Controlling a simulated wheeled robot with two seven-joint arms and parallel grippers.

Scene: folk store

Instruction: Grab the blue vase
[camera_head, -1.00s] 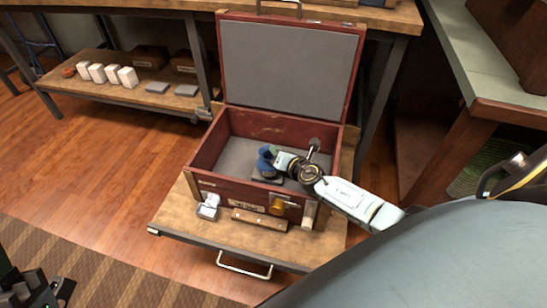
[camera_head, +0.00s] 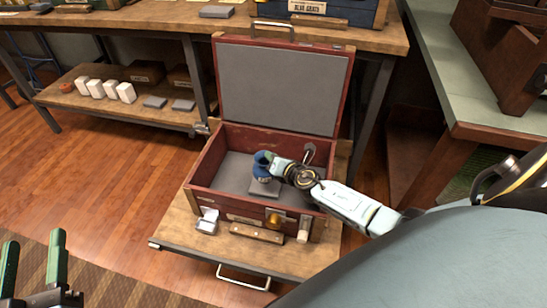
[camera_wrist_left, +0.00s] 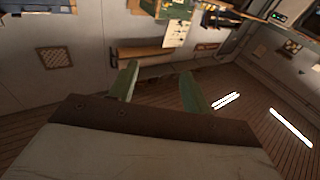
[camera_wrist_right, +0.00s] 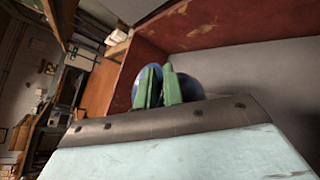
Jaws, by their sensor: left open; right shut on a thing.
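The blue vase (camera_head: 260,168) is in the open red case (camera_head: 204,165), near its middle, just above or on the grey pad (camera_head: 264,187); I cannot tell whether it touches. My right gripper (camera_head: 270,160) reaches in from the right and is shut on the vase at its upper part. In the right wrist view, the green fingers (camera_wrist_right: 158,88) are close together in front of the round blue vase (camera_wrist_right: 190,90). My left gripper (camera_head: 32,268) is open and empty at the lower left, away from the case. Its two spread fingers also show in the left wrist view (camera_wrist_left: 158,88).
The case stands on a wooden drawer-like surface (camera_head: 180,232) with a small silver item (camera_head: 208,222) at its front. The case lid (camera_head: 280,88) stands upright behind. A workbench (camera_head: 150,30) is behind, and a greenish counter (camera_head: 480,105) is at the right.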

